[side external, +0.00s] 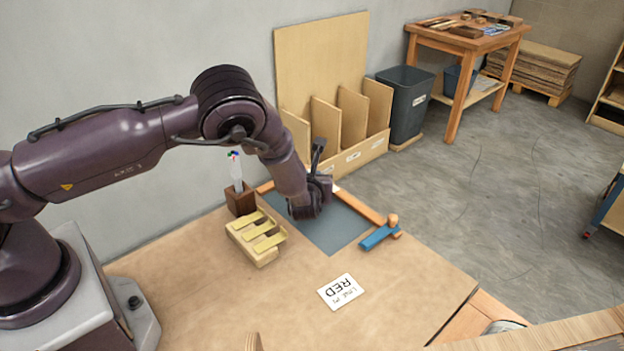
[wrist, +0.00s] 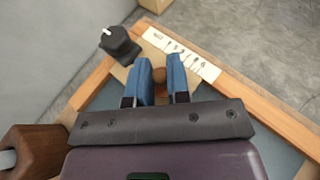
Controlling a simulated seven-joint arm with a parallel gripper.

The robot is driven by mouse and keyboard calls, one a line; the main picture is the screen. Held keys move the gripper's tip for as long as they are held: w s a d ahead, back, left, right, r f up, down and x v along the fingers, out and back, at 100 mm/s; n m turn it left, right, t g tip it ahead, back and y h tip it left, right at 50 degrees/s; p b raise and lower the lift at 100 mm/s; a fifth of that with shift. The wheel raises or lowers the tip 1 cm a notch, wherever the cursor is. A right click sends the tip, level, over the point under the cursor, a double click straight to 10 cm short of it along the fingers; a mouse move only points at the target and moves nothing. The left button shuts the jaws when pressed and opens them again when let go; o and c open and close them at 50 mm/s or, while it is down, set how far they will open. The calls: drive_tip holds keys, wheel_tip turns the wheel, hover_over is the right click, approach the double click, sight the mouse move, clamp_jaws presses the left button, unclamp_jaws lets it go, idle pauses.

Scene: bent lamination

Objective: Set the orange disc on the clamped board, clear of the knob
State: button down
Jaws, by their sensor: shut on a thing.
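My gripper (wrist: 161,80) has blue fingers shut with a small gap, and a brown round thing (wrist: 158,74) shows between the fingertips. I cannot tell whether it is the knob or the orange disc in shade; nothing clearly orange and disc-shaped shows. A tan board (wrist: 124,74) lies partly hidden beyond the left finger, with a dark clamp (wrist: 119,44) on its far end. In the side external view my gripper (side external: 306,208) is low over the grey mat; its fingers and the board are hidden by the arm. The clamp (side external: 318,150) rises behind it.
The grey mat (side external: 332,238) has wooden edging. A dark wood holder (side external: 240,200) and a slotted block with yellow strips (side external: 255,240) stand left. A blue piece with a wooden peg (side external: 377,237) lies right.

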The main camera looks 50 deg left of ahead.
drive_tip(key=shift+f, duration=0.15)
drive_tip(key=c, duration=1.1)
unclamp_jaws()
